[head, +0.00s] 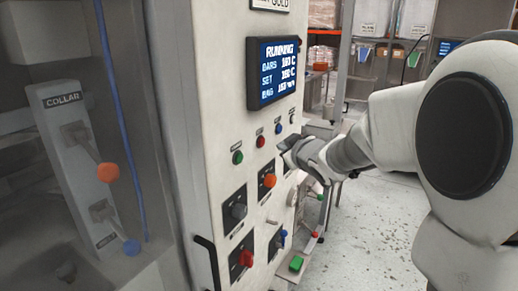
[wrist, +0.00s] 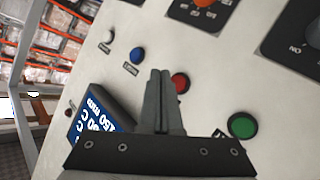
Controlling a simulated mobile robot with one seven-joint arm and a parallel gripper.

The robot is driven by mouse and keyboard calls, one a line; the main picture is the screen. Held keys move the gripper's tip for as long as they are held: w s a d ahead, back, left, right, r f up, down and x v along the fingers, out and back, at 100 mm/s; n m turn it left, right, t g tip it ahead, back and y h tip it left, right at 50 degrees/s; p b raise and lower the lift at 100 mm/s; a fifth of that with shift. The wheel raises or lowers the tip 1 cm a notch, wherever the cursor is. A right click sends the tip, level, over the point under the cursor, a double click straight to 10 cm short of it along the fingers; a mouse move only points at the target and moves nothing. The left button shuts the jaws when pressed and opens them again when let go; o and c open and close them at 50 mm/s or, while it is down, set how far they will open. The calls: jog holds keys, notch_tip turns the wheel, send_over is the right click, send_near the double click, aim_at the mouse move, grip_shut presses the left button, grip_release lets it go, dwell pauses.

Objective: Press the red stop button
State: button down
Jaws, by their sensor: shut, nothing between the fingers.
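The panel's upper row holds a round red button (head: 260,141) between a green button (head: 237,157) and a blue button (head: 278,128). The labels are too small to read. In the wrist view the red button (wrist: 181,83) shows just right of my fingertips, its left edge partly covered by them. My gripper (head: 283,147) is close to the panel face, to the right of and slightly below the red button in the head view. In the wrist view my gripper (wrist: 161,73) is shut and empty. I cannot tell whether the fingertips touch the panel.
A screen (head: 274,72) reading RUNNING sits above the buttons. An orange knob (head: 269,181), a grey knob (head: 239,211) and a red knob (head: 246,259) lie lower on the panel. A COLLAR lever unit (head: 62,130) is at left. Open floor (head: 375,235) lies right.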

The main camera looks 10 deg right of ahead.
jog(key=shift+w+a+b, duration=0.45)
jog(key=shift+w+a, duration=0.3)
jog(key=shift+a, duration=0.3)
dwell(1.4)
jog(key=shift+w+a, duration=0.25)
jog(key=shift+a, duration=0.05)
jog(key=shift+w+a+b, duration=0.25)
jog(key=shift+a+b, duration=0.15)
jog(key=shift+b, duration=0.15)
dwell(0.5)
jog(key=shift+s+d, duration=0.1)
jog(key=shift+d, duration=0.05)
jog(key=shift+s+d+p, duration=0.4)
jog(key=shift+d+p, duration=0.15)
jog(key=shift+s+d+p, duration=0.7)
jog(key=shift+s+d, duration=0.05)
jog(key=shift+d, duration=0.3)
jog(key=shift+s+d+p, duration=0.65)
jog(key=shift+s+d, duration=0.1)
jog(key=shift+d, duration=0.25)
